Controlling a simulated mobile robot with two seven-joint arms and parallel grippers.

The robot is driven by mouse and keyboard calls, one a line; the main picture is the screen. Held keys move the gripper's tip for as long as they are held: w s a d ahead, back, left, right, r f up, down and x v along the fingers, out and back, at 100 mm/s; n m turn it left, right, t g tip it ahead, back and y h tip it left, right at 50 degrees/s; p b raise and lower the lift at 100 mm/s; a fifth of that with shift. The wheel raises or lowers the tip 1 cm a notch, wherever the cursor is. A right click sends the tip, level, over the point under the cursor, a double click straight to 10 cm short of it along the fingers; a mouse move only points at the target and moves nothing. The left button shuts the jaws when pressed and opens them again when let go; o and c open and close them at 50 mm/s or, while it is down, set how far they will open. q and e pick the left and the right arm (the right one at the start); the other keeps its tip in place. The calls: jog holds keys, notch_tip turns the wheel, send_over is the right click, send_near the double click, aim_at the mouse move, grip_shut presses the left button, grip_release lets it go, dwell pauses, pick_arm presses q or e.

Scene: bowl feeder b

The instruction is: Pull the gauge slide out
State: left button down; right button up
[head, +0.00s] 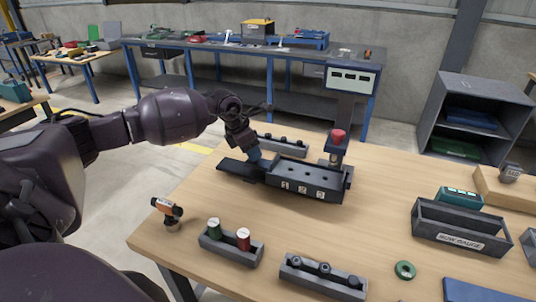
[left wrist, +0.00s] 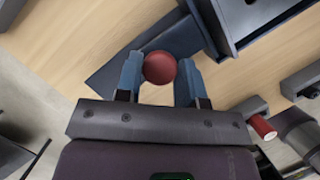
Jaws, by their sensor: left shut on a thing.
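The gauge (head: 318,194) is a dark block marked 1, 2, 3 with several holes in its top, on the wooden table. Its slide (head: 232,165), a flat dark plate, sticks out from the block's left end. It also shows in the left wrist view (left wrist: 108,80), under the fingers. My left gripper (head: 255,156) is over the slide, its blue fingers shut on a round red knob (left wrist: 160,67). The knob is hidden by the gripper in the head view. My right gripper is not in view.
A post with a red top (head: 338,137) and a display (head: 350,79) stand behind the gauge. In front are a tray with green and red cylinders (head: 230,250), a grey parts tray (head: 323,279) and an orange-black tool (head: 167,208). Table left of the slide is clear.

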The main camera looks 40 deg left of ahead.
pick_arm(q)
jog(key=s+a+b, duration=0.2)
jog(key=s+a, duration=0.2)
jog(key=a, duration=1.3)
jog(key=shift+a+r+b, duration=0.15)
jog(key=shift+a+b, duration=0.15)
jog(key=shift+s, duration=0.1)
jog(key=c, duration=1)
grip_release()
jog(key=shift+a, duration=0.1)
jog(key=shift+c, duration=0.2)
jog(key=shift+o, duration=1.4)
jog(key=shift+s+a, duration=0.1)
